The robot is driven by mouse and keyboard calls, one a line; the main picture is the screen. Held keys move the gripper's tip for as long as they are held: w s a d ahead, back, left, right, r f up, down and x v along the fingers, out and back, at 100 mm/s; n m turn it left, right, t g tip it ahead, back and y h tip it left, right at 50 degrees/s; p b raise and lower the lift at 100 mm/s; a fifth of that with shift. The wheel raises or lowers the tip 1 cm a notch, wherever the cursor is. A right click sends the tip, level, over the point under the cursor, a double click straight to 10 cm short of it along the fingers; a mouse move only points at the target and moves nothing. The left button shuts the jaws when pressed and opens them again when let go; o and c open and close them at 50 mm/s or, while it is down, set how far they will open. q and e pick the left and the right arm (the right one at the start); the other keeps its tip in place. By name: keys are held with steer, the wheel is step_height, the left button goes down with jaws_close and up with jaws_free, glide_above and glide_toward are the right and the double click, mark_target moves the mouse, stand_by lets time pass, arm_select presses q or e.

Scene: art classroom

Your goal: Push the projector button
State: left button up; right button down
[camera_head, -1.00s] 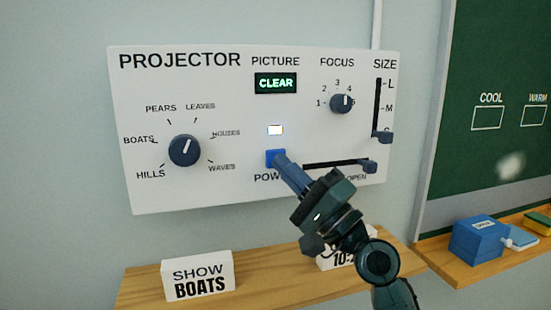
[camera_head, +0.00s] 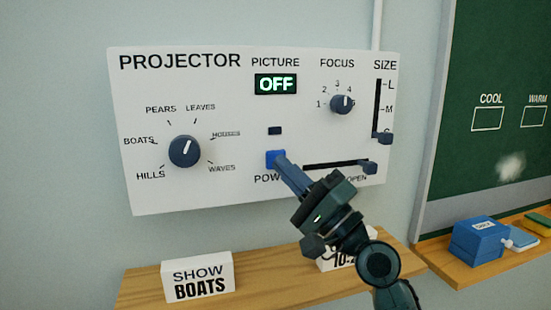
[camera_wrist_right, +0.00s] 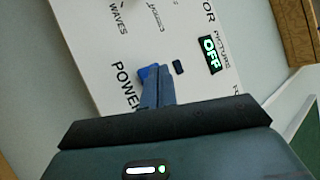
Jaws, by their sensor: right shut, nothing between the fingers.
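The white projector panel (camera_head: 230,120) is on the wall. Its blue power button (camera_head: 272,157) sits above the partly covered POWER label. The picture display (camera_head: 276,84) reads OFF, and the small indicator (camera_head: 275,131) above the button is dark. My right gripper (camera_head: 281,164) is shut and empty, with its fingertips at the button; whether they touch it is hard to tell. In the right wrist view the shut fingers (camera_wrist_right: 158,75) overlap part of the blue button (camera_wrist_right: 147,73). My left gripper is not in view.
The panel also carries a picture knob (camera_head: 185,151), a focus knob (camera_head: 341,103), a size slider (camera_head: 382,137) and a lower slider (camera_head: 370,166). A SHOW BOATS sign (camera_head: 198,277) stands on the wooden shelf (camera_head: 270,284). A blue box (camera_head: 477,243) is on the chalkboard ledge.

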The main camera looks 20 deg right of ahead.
steer(key=shift+s, duration=0.1)
steer(key=s+p, duration=0.1)
steer(key=s, duration=0.5)
steer(key=shift+d+p, duration=0.1)
steer(key=shift+p, duration=0.3)
